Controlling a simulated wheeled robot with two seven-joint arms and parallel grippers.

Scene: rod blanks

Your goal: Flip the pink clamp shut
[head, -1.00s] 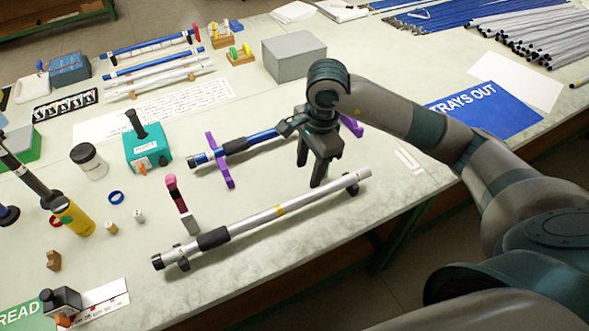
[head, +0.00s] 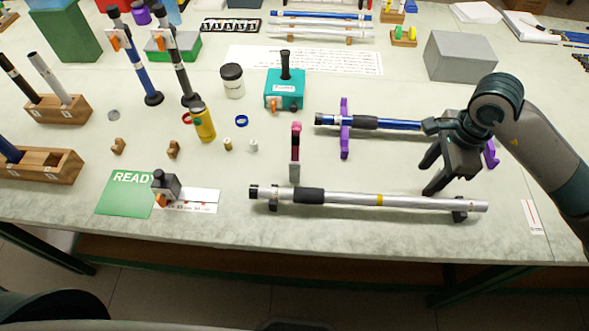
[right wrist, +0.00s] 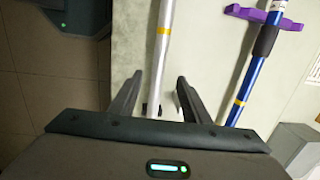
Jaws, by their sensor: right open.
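The pink clamp (head: 295,140) stands in the head view with its pink-and-black lever pointing away from the silver rod (head: 345,197). Its pale lower end is by the rod's black band, and the lever is not over the rod. The rod lies across two dark supports. My right gripper (head: 428,180) is open and empty, well to the right of the clamp, on the far side of the rod's right half. In the right wrist view the silver rod (right wrist: 161,50) shows between the open fingers (right wrist: 160,78); the clamp is out of that view. My left gripper is not seen.
A blue rod (head: 385,123) on purple supports (head: 345,142) lies behind the silver rod, close to my right gripper. A teal box (head: 284,95) and small caps stand behind and left of the clamp. A green READY card (head: 126,193) lies at left.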

